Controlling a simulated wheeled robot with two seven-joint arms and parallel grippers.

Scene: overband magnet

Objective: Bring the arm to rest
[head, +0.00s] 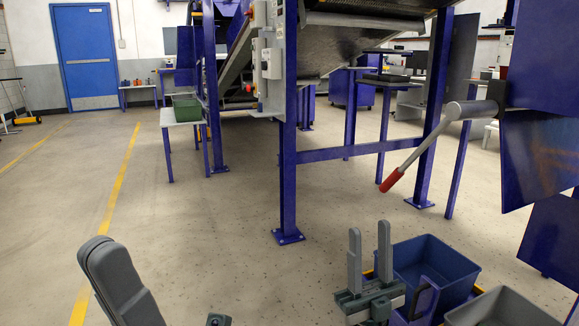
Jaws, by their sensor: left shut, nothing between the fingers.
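My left arm (118,280) comes in at the bottom left as a dark grey rounded link. Of my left gripper (218,320) only a small dark part seems to show at the bottom edge, with its fingers out of the picture; it is shut and holds nothing. My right gripper (370,252) is at the lower middle right, its two grey fingers pointing up with a clear gap between them. It is open and empty, in front of the left side of a blue bin (435,268).
A grey bin (505,308) is beside the blue bin. A red-ended lever (420,150) reaches down from the right. Blue machine posts (289,130) stand ahead, with a small table (180,115) holding a green tray (187,109).

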